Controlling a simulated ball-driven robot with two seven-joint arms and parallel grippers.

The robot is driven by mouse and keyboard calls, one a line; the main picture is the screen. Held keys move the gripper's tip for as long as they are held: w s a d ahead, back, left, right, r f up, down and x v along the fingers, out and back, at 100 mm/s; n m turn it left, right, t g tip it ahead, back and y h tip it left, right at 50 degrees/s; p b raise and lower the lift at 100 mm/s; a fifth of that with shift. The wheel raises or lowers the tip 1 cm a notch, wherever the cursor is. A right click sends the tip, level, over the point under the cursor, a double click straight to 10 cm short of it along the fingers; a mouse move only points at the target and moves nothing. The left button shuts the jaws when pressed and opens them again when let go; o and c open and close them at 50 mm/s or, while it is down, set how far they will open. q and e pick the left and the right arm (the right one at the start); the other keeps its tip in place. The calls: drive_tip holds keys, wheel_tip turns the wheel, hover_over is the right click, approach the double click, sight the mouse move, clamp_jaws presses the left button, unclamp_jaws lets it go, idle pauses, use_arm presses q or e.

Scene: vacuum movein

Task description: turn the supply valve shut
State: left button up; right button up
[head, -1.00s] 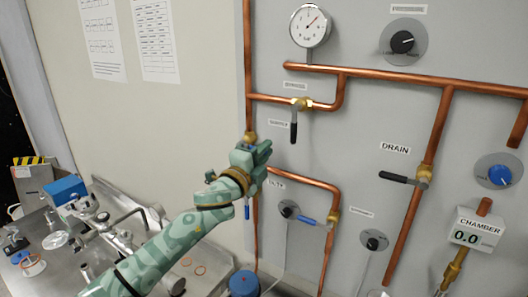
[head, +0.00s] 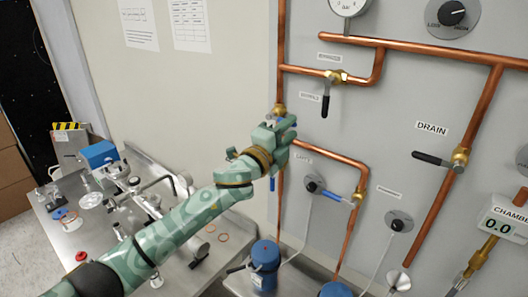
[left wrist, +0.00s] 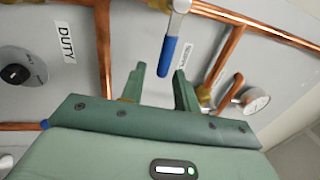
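The supply valve has a brass body (head: 279,108) on the left vertical copper pipe, beside a small label that seems to read SUPPLY. My left gripper (head: 289,124) is right at the valve and covers most of its blue lever in the head view. My right gripper is not in view.
The bypass valve's black lever (head: 326,101) hangs close to the upper right of my gripper. Another blue lever (head: 272,184) hangs below it. The drain lever (head: 432,159) and a blue-handled duty valve (head: 335,196) are to the right. A cluttered metal bench (head: 75,235) stands left.

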use_arm(q)
drive_tip(key=b+v, duration=0.1)
drive_tip(key=v, duration=1.2)
drive_tip(key=shift+s+a, duration=0.2)
drive_tip(key=shift+a, duration=0.05)
drive_tip(key=shift+f, duration=0.15)
